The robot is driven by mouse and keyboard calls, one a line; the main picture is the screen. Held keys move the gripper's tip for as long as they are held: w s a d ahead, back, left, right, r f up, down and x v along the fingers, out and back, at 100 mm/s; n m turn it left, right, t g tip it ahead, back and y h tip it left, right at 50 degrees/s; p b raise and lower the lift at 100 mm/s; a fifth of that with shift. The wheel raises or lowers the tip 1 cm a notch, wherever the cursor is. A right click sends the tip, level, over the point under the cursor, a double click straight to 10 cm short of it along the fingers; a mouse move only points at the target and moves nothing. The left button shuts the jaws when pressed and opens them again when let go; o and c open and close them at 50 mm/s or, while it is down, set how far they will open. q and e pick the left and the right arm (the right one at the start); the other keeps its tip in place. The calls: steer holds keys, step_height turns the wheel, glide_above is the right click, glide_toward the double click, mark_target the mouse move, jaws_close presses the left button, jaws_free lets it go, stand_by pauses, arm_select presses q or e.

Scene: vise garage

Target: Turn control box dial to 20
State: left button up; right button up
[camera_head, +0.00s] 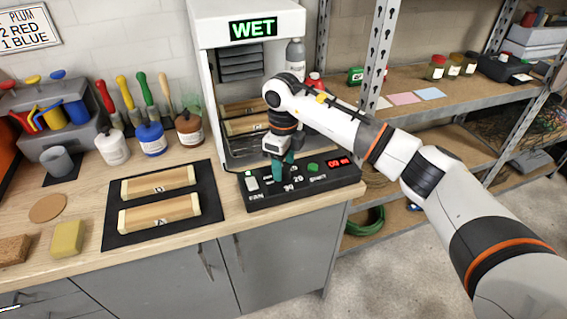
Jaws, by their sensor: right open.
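The black control box (335,181) lies on the bench in front of a white cabinet. My left gripper is not in view.
The white cabinet (204,45) shows a green "WET" sign (253,28) and holds wooden pieces. A black mat (117,237) with two wooden blocks lies left of the box. Paint bottles and brushes stand behind. Metal shelving (430,105) stands at the right, behind my arm.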

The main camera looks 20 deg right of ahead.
steer(key=shift+f, duration=0.75)
steer(key=c, duration=1)
